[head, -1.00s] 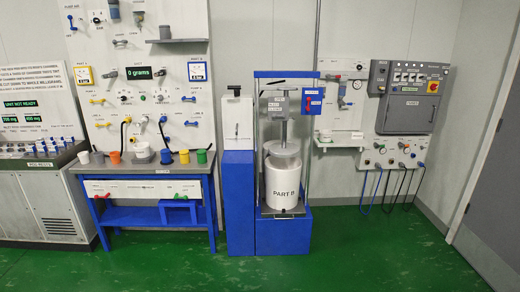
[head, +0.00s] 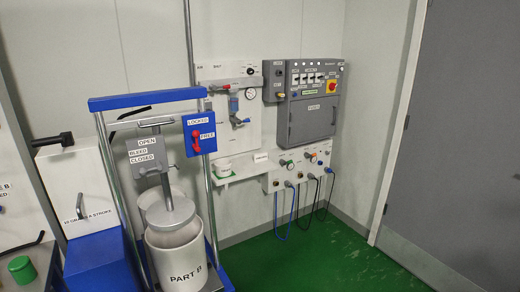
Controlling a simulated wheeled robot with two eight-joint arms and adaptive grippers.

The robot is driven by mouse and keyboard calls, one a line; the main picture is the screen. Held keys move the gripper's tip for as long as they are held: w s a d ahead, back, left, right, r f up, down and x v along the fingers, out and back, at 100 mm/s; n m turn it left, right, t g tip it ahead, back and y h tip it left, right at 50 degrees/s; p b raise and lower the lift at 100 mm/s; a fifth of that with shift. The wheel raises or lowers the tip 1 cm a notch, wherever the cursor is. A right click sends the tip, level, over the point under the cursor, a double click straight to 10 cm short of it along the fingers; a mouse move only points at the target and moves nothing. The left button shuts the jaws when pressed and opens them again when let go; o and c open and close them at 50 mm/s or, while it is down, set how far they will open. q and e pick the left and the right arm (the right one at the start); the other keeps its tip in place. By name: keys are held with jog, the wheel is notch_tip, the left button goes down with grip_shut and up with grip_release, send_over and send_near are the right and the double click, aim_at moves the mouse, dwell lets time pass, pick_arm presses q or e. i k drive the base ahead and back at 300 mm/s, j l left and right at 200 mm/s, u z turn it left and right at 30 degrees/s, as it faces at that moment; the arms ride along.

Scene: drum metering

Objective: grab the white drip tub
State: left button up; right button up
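Neither of my grippers shows in the head view.
The drum press with its blue crossbar (head: 145,98) and white PART B drum (head: 177,260) stands in the left foreground. A grey control box (head: 307,110) and hanging hoses are right of the shelf. Green floor (head: 320,255) is open before them; a grey door (head: 460,150) is at right.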

aim_at(223, 167)
jog(key=i+l+z, duration=0.15)
jog(key=i+z, duration=0.25)
jog(key=i, duration=0.3)
jog(key=i+z, duration=0.45)
jog(key=i, duration=0.2)
jog(key=i+j+u, duration=0.1)
jog(key=i+u, duration=0.15)
jog(key=i, duration=0.3)
jog(key=i+u, duration=0.25)
jog(key=i, duration=0.25)
jog(key=i+l+u, duration=0.25)
jog(key=i, duration=0.3)
jog(key=i+l+u, duration=0.25)
jog(key=i, duration=0.25)
jog(key=i+u, duration=0.25)
jog(key=u, duration=0.25)
jog(key=i+u, duration=0.3)
jog(key=u, duration=0.2)
jog(key=i+l+u, duration=0.15)
jog(key=u, duration=0.35)
jog(key=i, duration=0.1)
